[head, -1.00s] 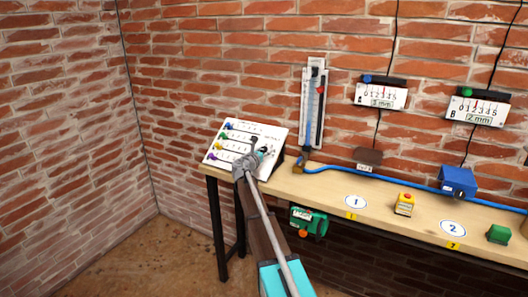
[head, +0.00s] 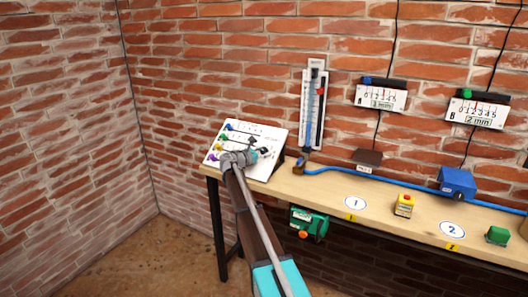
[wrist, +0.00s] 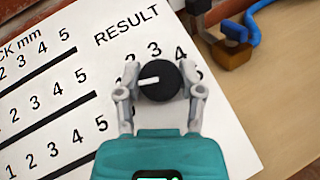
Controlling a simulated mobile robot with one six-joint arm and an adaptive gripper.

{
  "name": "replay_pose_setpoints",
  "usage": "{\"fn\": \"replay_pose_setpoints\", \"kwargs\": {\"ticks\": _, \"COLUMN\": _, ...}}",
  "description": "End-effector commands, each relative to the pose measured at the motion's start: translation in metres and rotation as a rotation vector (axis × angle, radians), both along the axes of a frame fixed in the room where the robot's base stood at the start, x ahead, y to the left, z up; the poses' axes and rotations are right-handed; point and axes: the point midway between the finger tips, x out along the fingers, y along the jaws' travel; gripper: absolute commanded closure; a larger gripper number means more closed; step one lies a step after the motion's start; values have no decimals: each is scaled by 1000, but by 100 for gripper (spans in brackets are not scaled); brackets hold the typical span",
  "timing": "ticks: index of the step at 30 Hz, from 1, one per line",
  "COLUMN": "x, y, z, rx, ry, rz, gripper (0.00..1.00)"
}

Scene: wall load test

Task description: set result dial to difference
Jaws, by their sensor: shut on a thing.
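The result dial (wrist: 158,82) is a round black knob with a white pointer, on a white panel under the word RESULT. In the wrist view its pointer points left, and printed numbers show partly around it. My gripper (wrist: 161,90) has one finger on each side of the knob and is shut on it. In the head view my gripper (head: 254,156) is at the right part of the sloped white panel (head: 262,172) and covers part of it, dial included.
The panel's left side has several coloured knobs (head: 213,157) by number rows. A gauge (head: 312,110) with a blue column is on the wall. Two displays (head: 381,97) hang further right.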

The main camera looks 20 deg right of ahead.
Motion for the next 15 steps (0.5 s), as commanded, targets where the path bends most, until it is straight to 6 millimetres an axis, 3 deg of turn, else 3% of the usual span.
{"fn": "replay_pose_setpoints", "kwargs": {"ticks": 1, "x": 7, "y": 0, "z": 4, "rx": 10, "ry": -19, "rz": -32, "gripper": 98}}
{"fn": "replay_pose_setpoints", "kwargs": {"ticks": 15, "x": 7, "y": 0, "z": 5, "rx": 165, "ry": -223, "rz": -399, "gripper": 98}}
